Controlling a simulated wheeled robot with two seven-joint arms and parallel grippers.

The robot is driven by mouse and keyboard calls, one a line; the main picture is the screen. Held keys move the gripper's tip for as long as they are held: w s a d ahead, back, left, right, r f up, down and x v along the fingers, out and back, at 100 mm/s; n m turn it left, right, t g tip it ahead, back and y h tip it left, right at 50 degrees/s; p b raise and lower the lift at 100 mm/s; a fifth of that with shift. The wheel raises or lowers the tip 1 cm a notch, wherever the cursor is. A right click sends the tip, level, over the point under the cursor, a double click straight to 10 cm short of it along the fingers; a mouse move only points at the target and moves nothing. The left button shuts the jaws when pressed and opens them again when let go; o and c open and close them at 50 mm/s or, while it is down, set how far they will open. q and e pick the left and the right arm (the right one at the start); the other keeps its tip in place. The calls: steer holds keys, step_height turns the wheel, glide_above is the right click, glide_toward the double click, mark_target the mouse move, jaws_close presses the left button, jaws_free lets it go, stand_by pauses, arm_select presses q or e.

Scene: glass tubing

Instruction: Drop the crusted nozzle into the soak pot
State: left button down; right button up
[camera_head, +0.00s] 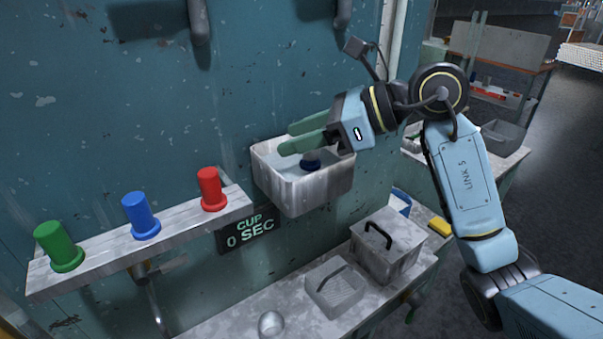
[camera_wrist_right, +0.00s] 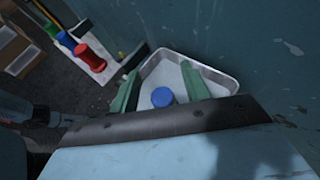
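My right gripper (camera_head: 296,138) is open, its two green fingers over a pale wall-mounted basin (camera_head: 318,188). A dark blue round piece (camera_head: 311,162) shows in the basin, just below the fingers. In the right wrist view, the blue piece (camera_wrist_right: 162,97) lies between the spread fingers (camera_wrist_right: 160,88), with clear space on both sides, inside the basin (camera_wrist_right: 222,83). I see nothing held. No piece is plainly a crusted nozzle, and I cannot tell which container is the soak pot. My left gripper is not in view.
A wall shelf (camera_head: 100,262) holds green (camera_head: 58,246), blue (camera_head: 140,215) and red (camera_head: 210,190) pegs. Below, a bench carries a handled lidded box (camera_head: 388,250), a smaller handled container (camera_head: 335,290) and a clear cup (camera_head: 271,324). A "CUP 0 SEC" sign (camera_head: 249,231) is under the basin.

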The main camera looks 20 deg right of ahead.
steer(key=b+v, duration=0.2)
steer(key=v, duration=1.1)
steer(key=shift+s+d, duration=0.15)
steer(key=shift+r, duration=0.1)
